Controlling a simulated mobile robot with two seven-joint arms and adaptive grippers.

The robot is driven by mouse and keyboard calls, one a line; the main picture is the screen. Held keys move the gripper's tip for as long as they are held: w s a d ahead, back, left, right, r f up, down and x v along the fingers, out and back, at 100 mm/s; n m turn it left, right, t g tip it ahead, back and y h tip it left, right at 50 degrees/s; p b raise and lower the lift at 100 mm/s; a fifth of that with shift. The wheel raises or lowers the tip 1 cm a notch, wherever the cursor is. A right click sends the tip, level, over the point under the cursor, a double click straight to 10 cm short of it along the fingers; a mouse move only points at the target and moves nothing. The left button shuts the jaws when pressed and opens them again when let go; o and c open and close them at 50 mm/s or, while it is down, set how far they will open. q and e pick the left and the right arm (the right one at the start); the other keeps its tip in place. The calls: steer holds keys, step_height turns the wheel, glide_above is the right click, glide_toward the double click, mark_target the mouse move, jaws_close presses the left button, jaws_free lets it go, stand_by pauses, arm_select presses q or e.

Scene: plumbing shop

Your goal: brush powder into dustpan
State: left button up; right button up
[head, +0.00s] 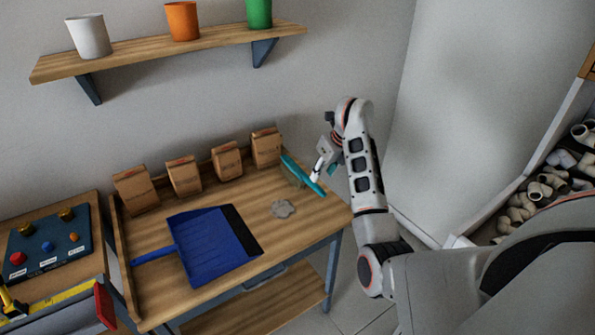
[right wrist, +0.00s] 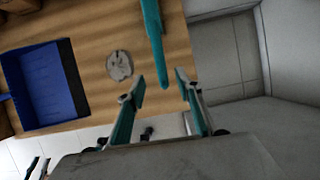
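The blue dustpan (head: 208,248) lies on the wooden workbench (head: 165,228), its handle to the left and its dark lip to the right. It also shows in the right wrist view (right wrist: 38,85). A small grey powder pile (head: 283,208) lies on the bench right of the dustpan, apart from its lip; it also shows in the right wrist view (right wrist: 120,66). The teal brush (head: 292,167) is at the bench's right end. My right gripper (right wrist: 163,88) is open, with the brush handle (right wrist: 154,40) end between its fingertips.
Several brown paper bags (head: 184,175) stand along the bench's back edge. A shelf (head: 160,52) with three cups hangs above. A button panel (head: 48,242) is at left. A bin of pipe fittings (head: 540,190) is at right. Bare wood surrounds the powder.

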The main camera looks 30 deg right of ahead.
mark_target(317, 186)
arm_select(q)
steer(key=shift+f, duration=0.1)
arm_select(e)
steer(key=shift+f, duration=0.1)
